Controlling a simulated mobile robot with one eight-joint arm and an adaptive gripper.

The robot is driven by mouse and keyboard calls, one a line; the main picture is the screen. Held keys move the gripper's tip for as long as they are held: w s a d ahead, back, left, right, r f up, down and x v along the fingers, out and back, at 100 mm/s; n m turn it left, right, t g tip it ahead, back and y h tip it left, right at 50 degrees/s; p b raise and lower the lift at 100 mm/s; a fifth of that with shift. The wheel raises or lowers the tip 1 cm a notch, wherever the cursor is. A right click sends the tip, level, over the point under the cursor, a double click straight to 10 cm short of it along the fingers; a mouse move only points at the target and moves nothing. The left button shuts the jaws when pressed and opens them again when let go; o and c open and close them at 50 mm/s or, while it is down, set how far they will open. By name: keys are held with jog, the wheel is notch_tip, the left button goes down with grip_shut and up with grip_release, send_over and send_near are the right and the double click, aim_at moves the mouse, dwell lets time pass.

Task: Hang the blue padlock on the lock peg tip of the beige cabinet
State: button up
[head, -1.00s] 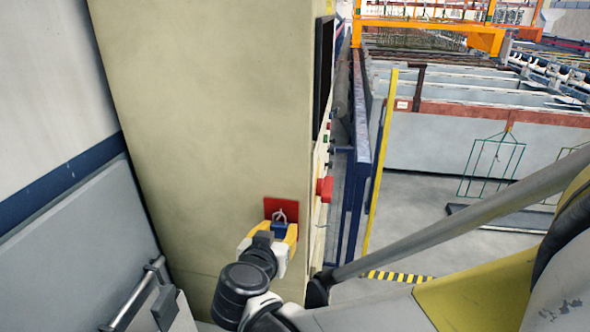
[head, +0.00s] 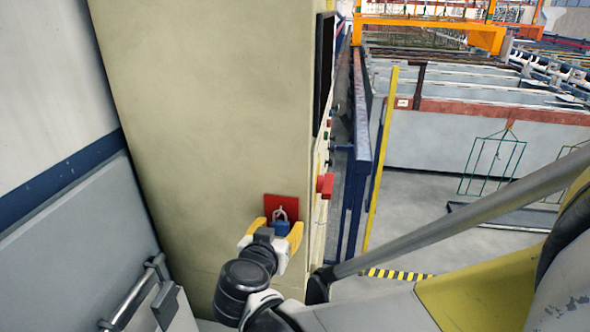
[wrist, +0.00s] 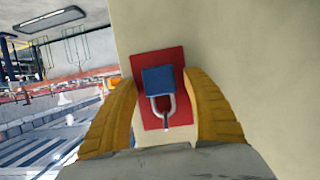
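The blue padlock (head: 281,228) is at the red plate (head: 275,202) on the beige cabinet (head: 205,110), body down and shackle up. In the wrist view the padlock (wrist: 158,80) appears inverted, in front of the red plate (wrist: 144,116). A small dark peg tip (wrist: 166,124) shows at the bend of its shackle, which appears to loop around it. My gripper (head: 279,226) is open, its yellow fingers on both sides of the padlock. The wrist view shows my gripper (wrist: 157,77) with gaps between each finger and the padlock body.
A red knob (head: 325,185) juts from the cabinet's right face, close to the plate. A grey cabinet with a handle (head: 135,295) stands at lower left. A blue post (head: 360,190) and a yellow post (head: 380,165) stand to the right, with open floor beyond.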

jog(key=shift+s, duration=0.1)
jog(key=v, duration=1.1)
jog(key=d+f+g+h+b, duration=0.1)
jog(key=d+f+g+b, duration=0.3)
jog(key=d+f+b, duration=0.8)
jog(key=s+d+f+g+y+b, duration=0.1)
jog(key=s+d+f+b, duration=0.3)
jog(key=d+f+b, duration=0.2)
jog(key=s+d+f+n+g+y+b, duration=0.1)
jog(key=s+d+f+y+b, duration=0.1)
jog(key=d+f+b, duration=0.4)
notch_tip(320, 180, down, 5)
jog(key=shift+s+d+n, duration=0.3)
jog(key=shift+s+d, duration=0.6)
jog(key=shift+d, duration=0.35)
jog(key=shift+a, duration=0.1)
